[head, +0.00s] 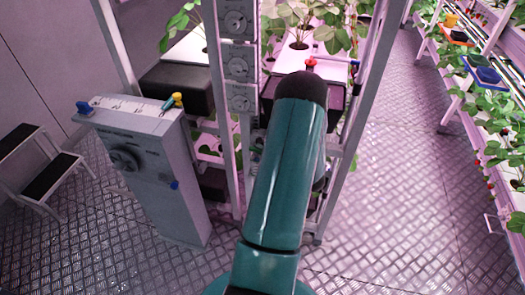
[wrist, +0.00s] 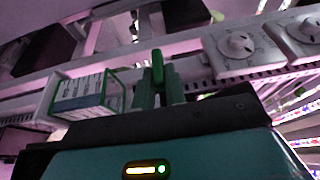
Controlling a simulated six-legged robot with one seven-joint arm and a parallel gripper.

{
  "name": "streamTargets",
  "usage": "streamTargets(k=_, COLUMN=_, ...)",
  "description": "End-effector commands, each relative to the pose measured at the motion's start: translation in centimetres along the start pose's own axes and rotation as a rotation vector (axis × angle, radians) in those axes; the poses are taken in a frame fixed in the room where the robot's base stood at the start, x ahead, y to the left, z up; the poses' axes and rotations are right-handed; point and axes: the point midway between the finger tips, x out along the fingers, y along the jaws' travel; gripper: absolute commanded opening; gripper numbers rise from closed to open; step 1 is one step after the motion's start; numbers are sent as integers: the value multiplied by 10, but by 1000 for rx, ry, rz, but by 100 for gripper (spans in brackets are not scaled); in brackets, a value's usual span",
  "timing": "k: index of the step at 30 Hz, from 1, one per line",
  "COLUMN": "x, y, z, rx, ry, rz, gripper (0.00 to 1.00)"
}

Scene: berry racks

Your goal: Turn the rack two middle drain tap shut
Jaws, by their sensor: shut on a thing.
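In the wrist view my gripper (wrist: 159,80) has its two dark green fingers closed around a bright green upright lever (wrist: 157,66), which looks like the tap's handle. The lever stands between the fingers and its top sticks out above them. The tap's body and pipe below are hidden by the fingers and my wrist, so I cannot tell how far it is turned. In the head view my teal arm covers the gripper and this tap.
Dial boxes (head: 238,68) run up the rack post, and also show right of the lever in the wrist view (wrist: 237,46). A box of cards (wrist: 62,82) is left of the lever. A grey cabinet (head: 150,165) and step stool (head: 40,165) stand left; open floor (head: 400,190) lies right.

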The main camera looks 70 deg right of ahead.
Motion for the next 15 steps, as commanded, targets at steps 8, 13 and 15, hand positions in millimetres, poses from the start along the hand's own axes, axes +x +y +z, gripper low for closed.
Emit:
streamTargets(k=8, x=2, y=0, z=3, rx=5, ry=-8, rz=-3, gripper=0)
streamTargets(k=13, x=2, y=0, z=3, rx=5, ry=-7, rz=-3, gripper=32)
streamTargets(k=15, x=2, y=0, z=2, rx=4, ry=-6, rz=-2, gripper=35)
